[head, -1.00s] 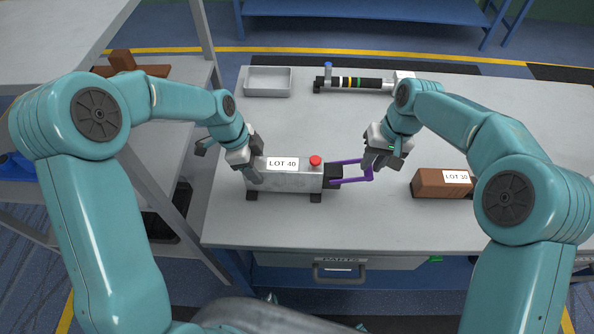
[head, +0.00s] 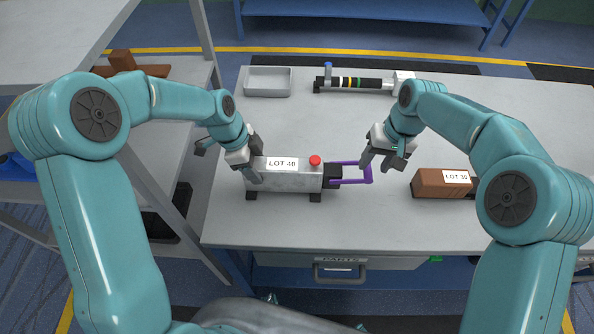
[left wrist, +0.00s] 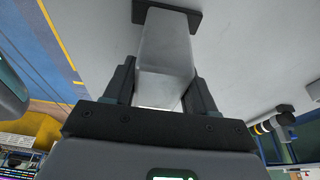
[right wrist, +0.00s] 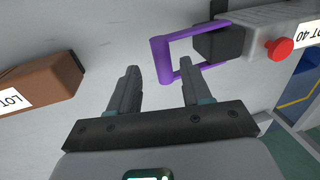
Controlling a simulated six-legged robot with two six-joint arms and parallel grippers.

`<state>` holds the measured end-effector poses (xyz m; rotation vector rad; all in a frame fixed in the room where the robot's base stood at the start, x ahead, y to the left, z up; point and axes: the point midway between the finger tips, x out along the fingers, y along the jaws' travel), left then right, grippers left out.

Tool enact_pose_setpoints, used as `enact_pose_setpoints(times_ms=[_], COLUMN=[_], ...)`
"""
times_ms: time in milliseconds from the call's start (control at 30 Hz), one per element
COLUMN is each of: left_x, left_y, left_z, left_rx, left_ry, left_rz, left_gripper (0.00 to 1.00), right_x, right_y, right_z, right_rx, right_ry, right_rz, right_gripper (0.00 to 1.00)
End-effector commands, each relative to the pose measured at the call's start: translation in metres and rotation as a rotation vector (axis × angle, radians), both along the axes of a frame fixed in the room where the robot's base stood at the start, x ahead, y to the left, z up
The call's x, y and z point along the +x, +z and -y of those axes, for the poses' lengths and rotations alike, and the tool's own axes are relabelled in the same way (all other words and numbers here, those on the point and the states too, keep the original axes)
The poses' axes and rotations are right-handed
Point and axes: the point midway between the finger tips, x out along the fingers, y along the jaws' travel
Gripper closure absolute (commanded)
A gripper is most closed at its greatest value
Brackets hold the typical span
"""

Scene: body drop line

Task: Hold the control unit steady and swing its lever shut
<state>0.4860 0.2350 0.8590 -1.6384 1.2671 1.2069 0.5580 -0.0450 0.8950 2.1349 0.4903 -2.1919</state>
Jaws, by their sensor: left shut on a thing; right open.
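The control unit (head: 285,180) is a grey box with a "LOT 40" label and a red button (head: 315,160), upright on the table. Its purple U-shaped lever (head: 369,174) sticks out to the right from a black block (head: 332,172); it also shows in the right wrist view (right wrist: 161,60). My left gripper (head: 252,173) is shut on the unit's left end; the left wrist view shows the grey body (left wrist: 165,70) between the fingers. My right gripper (head: 382,162) is open beside the lever's outer bar, whose lower end appears between the fingertips in its wrist view.
A brown block labelled "LOT 30" (head: 430,184) lies right of the lever. An empty grey tray (head: 269,93) and a cylindrical tool with coloured bands (head: 353,83) lie at the back. The table (head: 300,225) is clear in front of the unit.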

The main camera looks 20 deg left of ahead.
Motion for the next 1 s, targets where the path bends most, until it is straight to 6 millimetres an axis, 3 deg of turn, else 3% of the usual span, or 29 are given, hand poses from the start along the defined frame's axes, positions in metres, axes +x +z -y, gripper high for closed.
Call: enact_pose_setpoints(times_ms=[300, 500, 700, 1000], left_x=[-0.001, -0.001, -0.001, -0.001], left_y=[-0.001, -0.001, -0.001, -0.001], left_z=[0.001, 0.001, 0.001, 0.001], left_rx=[-0.002, -0.002, -0.002, -0.002], left_ry=[-0.001, -0.001, -0.001, -0.001], left_rz=[-0.005, -0.005, -0.005, -0.005], left_gripper=[0.91, 0.91, 0.91, 0.91], right_x=[0.004, 0.005, 0.005, 0.005], right_y=[0.067, 0.101, 0.112, 0.112], right_z=[0.012, 0.019, 0.021, 0.021], right_rx=[0.003, 0.002, 0.0, 0.0], right_ry=[-0.001, -0.001, 0.0, 0.0], right_rz=[0.006, 0.004, 0.001, 0.001], right_gripper=[0.52, 0.52, 0.52, 0.52])
